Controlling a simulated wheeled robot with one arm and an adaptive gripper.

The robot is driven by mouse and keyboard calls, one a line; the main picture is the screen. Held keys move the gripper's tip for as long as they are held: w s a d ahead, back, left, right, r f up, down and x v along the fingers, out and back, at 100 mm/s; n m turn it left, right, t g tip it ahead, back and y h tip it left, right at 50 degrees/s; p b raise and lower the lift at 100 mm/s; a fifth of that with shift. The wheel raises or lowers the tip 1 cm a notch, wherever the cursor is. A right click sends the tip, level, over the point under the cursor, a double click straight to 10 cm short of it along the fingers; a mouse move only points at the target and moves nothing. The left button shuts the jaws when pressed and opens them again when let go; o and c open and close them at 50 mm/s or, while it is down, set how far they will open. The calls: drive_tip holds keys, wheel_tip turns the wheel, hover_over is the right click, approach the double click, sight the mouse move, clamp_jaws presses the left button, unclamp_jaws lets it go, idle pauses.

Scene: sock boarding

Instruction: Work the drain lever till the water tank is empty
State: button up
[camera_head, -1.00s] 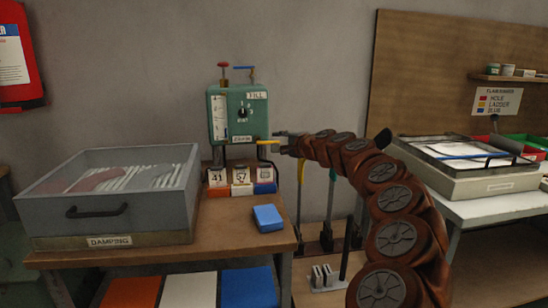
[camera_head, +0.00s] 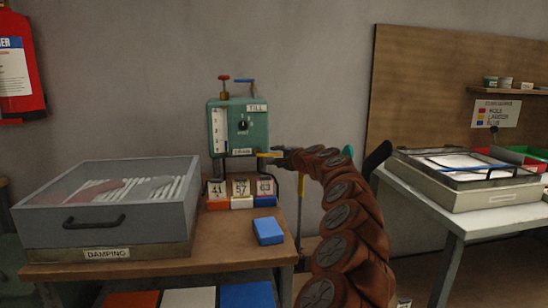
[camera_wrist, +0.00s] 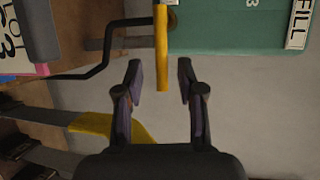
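The green water tank box (camera_head: 228,141) stands on the back of the wooden bench, with a white scale (camera_head: 219,130) on its face. Its drain lever (camera_head: 268,154) has a yellow handle, low on the right side by a label. In the wrist view the yellow handle (camera_wrist: 162,50) comes down from the top, and its end lies between my fingertips in the picture. My gripper (camera_wrist: 160,80) is open, with a gap on each side of the handle. In the head view my gripper (camera_head: 282,155) is just right of the handle. The water level is too small to read.
A grey damping box (camera_head: 105,220) fills the bench's left side. Numbered cards (camera_head: 240,188) stand below the tank, and a blue block (camera_head: 268,231) lies in front. A dark bent pipe (camera_wrist: 100,65) runs beside the handle. A white table (camera_head: 465,212) stands at right.

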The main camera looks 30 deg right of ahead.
drive_tip(key=shift+w+f, duration=0.2)
drive_tip(key=shift+w, duration=0.6)
drive_tip(key=shift+w+r, duration=0.1)
drive_tip(key=shift+w, duration=0.05)
clamp_jaws()
idle(0.4)
